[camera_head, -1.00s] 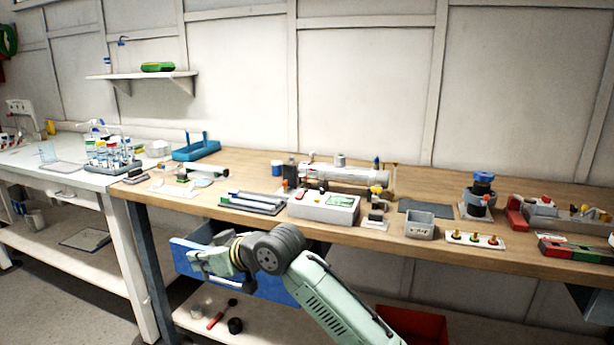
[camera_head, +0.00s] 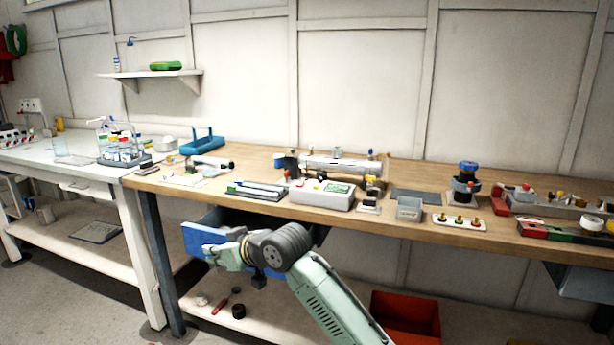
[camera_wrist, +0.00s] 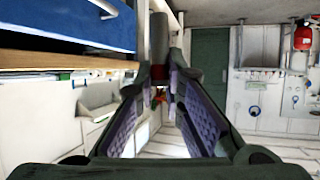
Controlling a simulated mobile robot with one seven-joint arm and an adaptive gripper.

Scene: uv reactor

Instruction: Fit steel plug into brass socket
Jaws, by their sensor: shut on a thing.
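My gripper (camera_head: 216,252) is in front of the bench, by a blue drawer front (camera_head: 198,241) below the top. In the wrist view my two purple-padded fingers (camera_wrist: 172,76) close toward a grey cylinder (camera_wrist: 158,36) with a dark red part at its lower end. It looks like the steel plug, held at the fingertips. In the head view the held piece is too small to make out. A white plate with three brass fittings (camera_head: 459,219) lies at the bench's front edge, far right of my gripper. I cannot tell which fitting is the brass socket.
The wooden bench top (camera_head: 270,170) carries a white control box (camera_head: 322,196), a horizontal reactor tube (camera_head: 345,164), a grey open box (camera_head: 409,209) and a blue-topped device (camera_head: 466,184). A red bin (camera_head: 405,318) stands below. The blue drawer (camera_wrist: 70,20) is close at upper left in the wrist view.

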